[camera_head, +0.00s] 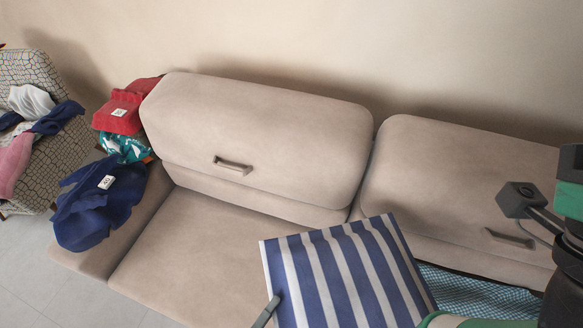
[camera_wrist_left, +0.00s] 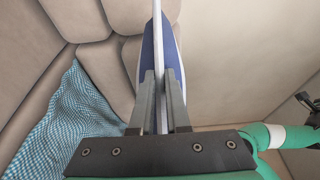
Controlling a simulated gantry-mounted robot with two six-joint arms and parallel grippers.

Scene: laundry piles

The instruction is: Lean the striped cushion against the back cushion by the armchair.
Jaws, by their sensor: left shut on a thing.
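The blue-and-white striped cushion (camera_head: 345,270) is at the bottom middle of the head view, held tilted in front of the sofa's back cushions. The left wrist view shows the striped cushion (camera_wrist_left: 162,45) edge-on. My left gripper (camera_wrist_left: 160,100) is shut on its edge; in the head view only a dark finger of the left gripper (camera_head: 266,312) shows at the cushion's lower left. The back cushion by the armchair (camera_head: 260,130) is the left beige one, with a handle-like bar. The armchair (camera_head: 55,150) stands at the far left. My right gripper's jaws are out of view.
The right back cushion (camera_head: 450,180) stands alongside. A blue checked cloth (camera_head: 475,292) lies below it, beside the striped cushion. Dark blue clothing (camera_head: 95,205) and red clothing (camera_head: 120,110) cover the left armrest. The left part of the seat (camera_head: 195,255) is clear.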

